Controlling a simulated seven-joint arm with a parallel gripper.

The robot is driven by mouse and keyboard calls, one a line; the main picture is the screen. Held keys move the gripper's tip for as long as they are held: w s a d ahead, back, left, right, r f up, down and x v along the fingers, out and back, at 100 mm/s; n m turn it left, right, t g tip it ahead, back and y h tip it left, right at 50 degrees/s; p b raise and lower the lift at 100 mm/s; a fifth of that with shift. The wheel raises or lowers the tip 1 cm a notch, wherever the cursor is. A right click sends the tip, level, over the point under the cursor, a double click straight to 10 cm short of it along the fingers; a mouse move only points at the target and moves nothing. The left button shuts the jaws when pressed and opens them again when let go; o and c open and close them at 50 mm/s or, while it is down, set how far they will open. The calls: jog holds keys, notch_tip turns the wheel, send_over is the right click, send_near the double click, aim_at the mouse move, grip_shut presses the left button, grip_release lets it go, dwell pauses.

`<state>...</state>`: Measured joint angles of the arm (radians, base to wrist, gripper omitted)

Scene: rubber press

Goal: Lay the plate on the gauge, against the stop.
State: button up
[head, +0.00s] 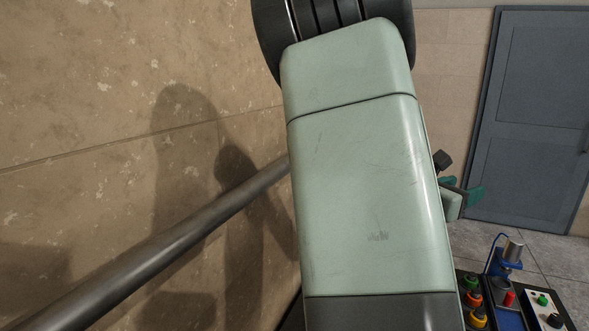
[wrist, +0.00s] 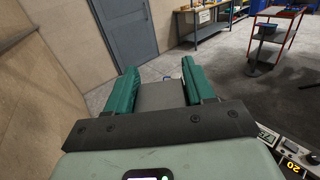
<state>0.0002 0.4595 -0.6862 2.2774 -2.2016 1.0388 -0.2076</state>
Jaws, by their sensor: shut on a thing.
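My gripper (wrist: 160,78) shows in the wrist view, its two green fingers on either side of a flat grey plate (wrist: 163,96). The fingers are shut on the plate's side edges and hold it. In the head view my own arm covers the middle, and only part of my gripper (head: 466,192) shows past its right side. The plate cannot be made out there. I cannot make out the gauge or its stop in either view.
In the head view, a dark panel with coloured buttons (head: 472,299) and a blue stand with a metal cylinder (head: 512,250) are at lower right. A grey door (head: 528,110) is behind. The wrist view shows a red-framed cart (wrist: 272,35), a workbench (wrist: 210,28) and open floor.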

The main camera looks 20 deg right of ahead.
jog(key=a+r+n+t+y, duration=0.3)
jog(key=a+r+n+t, duration=0.1)
jog(key=r, duration=0.6)
jog(key=a+r+n+t+y, duration=0.3)
jog(key=a+r+t, duration=0.4)
jog(key=r, duration=0.3)
jog(key=shift+w+a+r+n+t, duration=0.25)
jog(key=shift+r+n+t, duration=0.1)
jog(key=shift+n, duration=0.45)
dwell(0.5)
